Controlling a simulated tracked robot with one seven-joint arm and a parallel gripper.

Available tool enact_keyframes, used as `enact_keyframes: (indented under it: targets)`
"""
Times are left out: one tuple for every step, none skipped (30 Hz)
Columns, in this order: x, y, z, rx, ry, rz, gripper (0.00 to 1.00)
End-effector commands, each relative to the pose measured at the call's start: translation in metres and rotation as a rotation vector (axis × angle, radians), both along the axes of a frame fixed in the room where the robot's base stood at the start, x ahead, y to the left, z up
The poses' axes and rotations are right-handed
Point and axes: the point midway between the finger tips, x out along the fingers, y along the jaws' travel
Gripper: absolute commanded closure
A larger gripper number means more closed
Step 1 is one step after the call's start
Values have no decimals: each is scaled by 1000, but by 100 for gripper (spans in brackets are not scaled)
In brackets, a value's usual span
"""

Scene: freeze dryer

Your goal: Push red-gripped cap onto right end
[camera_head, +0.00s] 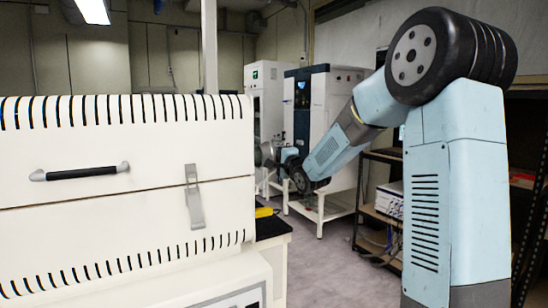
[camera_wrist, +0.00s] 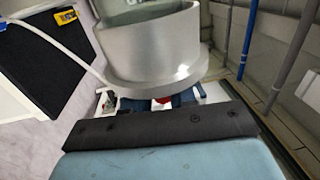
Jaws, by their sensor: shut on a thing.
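In the wrist view, a grey metal cap (camera_wrist: 150,45) with a wide round flange fills the upper middle. A small patch of its red grip (camera_wrist: 164,100) shows between the dark fingers of my gripper (camera_wrist: 163,101), which is shut on it. In the head view, my gripper (camera_head: 270,157) is small and far off, just past the right side of the white furnace box (camera_head: 100,165), with a grey round shape at its tip. I cannot make out the right end, nor whether the cap touches it.
The furnace box has a black handle (camera_head: 85,172) and a metal latch (camera_head: 194,198). A yellow item (camera_head: 263,212) lies on the black bench top (camera_head: 270,228). White cabinets (camera_head: 320,125) stand behind, and a shelf rack (camera_head: 385,200) stands right. Blue pipes (camera_wrist: 250,35) run along the wall.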

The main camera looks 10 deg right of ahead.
Motion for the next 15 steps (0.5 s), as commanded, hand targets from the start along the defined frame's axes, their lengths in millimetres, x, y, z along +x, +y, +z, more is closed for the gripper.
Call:
enact_keyframes:
  targets:
    - [0, 0, 0, 0, -1, 0, 100]
    - [0, 0, 0, 0, -1, 0, 100]
    - [0, 0, 1, 0, 1, 0, 100]
    - [0, 0, 1, -2, 4, 0, 100]
    - [0, 0, 1, -4, 10, 0, 100]
    - [0, 0, 1, -8, 21, 1, 100]
    - [0, 0, 1, -11, 31, 1, 100]
    - [0, 0, 1, -15, 40, 1, 100]
    - [0, 0, 1, -19, 52, 0, 100]
    - [0, 0, 0, -19, 57, 0, 100]
    - [0, 0, 0, -19, 58, 0, 100]
    - [0, 0, 0, -18, 57, 0, 100]
    - [0, 0, 0, -18, 57, 0, 100]
    - [0, 0, 0, -18, 57, 0, 100]
    - [0, 0, 0, -18, 57, 0, 73]
